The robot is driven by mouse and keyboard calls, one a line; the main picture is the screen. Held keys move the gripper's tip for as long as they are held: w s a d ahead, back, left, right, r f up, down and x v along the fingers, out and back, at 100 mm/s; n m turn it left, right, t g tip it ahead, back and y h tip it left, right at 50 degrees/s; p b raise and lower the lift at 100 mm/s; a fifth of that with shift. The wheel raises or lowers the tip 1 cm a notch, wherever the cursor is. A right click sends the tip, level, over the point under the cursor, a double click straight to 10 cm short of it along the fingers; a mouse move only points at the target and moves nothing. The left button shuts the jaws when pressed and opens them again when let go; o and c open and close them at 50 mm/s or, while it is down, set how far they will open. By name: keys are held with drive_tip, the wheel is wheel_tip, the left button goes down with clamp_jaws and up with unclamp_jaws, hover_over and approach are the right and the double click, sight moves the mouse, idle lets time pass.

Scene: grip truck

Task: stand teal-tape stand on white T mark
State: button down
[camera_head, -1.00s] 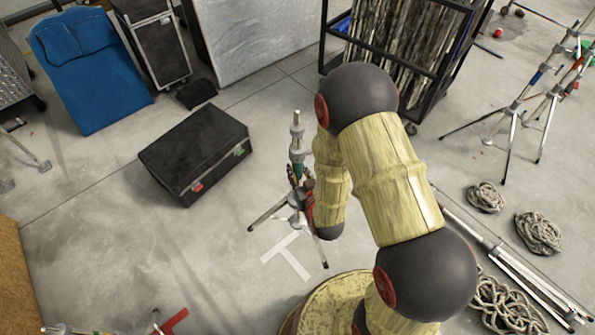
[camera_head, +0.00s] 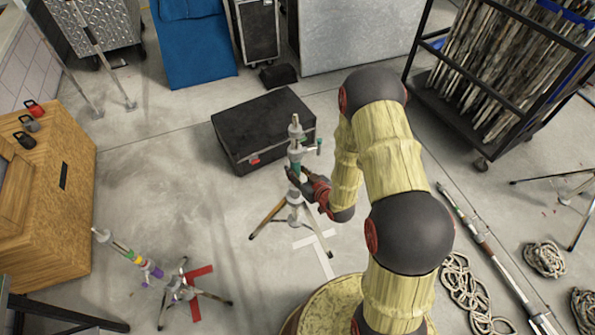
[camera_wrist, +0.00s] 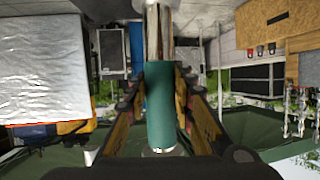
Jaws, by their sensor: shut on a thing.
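The teal-tape stand (camera_head: 294,196) is an upright silver tripod with spread legs. My gripper (camera_head: 297,174) is shut on its post at the teal tape, which shows between the fingers in the wrist view (camera_wrist: 160,105). The white T mark (camera_head: 325,262) lies on the floor just in front and to the right of the stand's centre. One leg reaches across the mark's bar; another foot is out to the left on bare floor. I cannot tell whether the feet touch the floor.
Another stand (camera_head: 172,285) with several coloured tapes stands by a red mark (camera_head: 201,272) at lower left. A black case (camera_head: 262,125) is close behind the held stand. Rope coils (camera_head: 465,290) and a long pole (camera_head: 490,245) lie at right. Floor left of the held stand is clear.

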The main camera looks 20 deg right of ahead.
drive_tip(key=d+f+n+y+b, duration=0.1)
drive_tip(key=d+f, duration=0.1)
drive_tip(key=f, duration=0.2)
drive_tip(key=d+f+n+g+y+b, duration=0.1)
drive_tip(key=d+f, duration=0.1)
drive_tip(key=f, duration=0.2)
drive_tip(key=d+f+n+y+b, duration=0.1)
drive_tip(key=d+f+y, duration=0.1)
drive_tip(key=f, duration=0.3)
drive_tip(key=shift+s+d+n+g, duration=0.15)
drive_tip(key=shift+d+n+g, duration=0.1)
drive_tip(key=shift+n+g, duration=0.05)
drive_tip(key=s+d+f+n+g+y+b, duration=0.1)
drive_tip(key=s+d+f+b, duration=0.1)
drive_tip(key=f, duration=0.6)
drive_tip(key=s+d+f+n+g+y+b, duration=0.1)
drive_tip(key=s+d+f+n+y+b, duration=0.1)
drive_tip(key=s+d+f, duration=0.2)
drive_tip(key=shift+s+f, duration=1.7)
drive_tip(key=shift+f, duration=0.55)
drive_tip(key=shift+d+b, duration=0.15)
drive_tip(key=shift+b, duration=0.15)
drive_tip(key=shift+f+b, duration=1.4)
drive_tip(key=shift+f, duration=0.05)
drive_tip(key=c, duration=1.5)
unclamp_jaws()
drive_tip(key=shift+s, duration=0.1)
drive_tip(key=shift+o, duration=0.4)
drive_tip(key=shift+s+f, duration=0.1)
drive_tip(key=shift+f, duration=0.05)
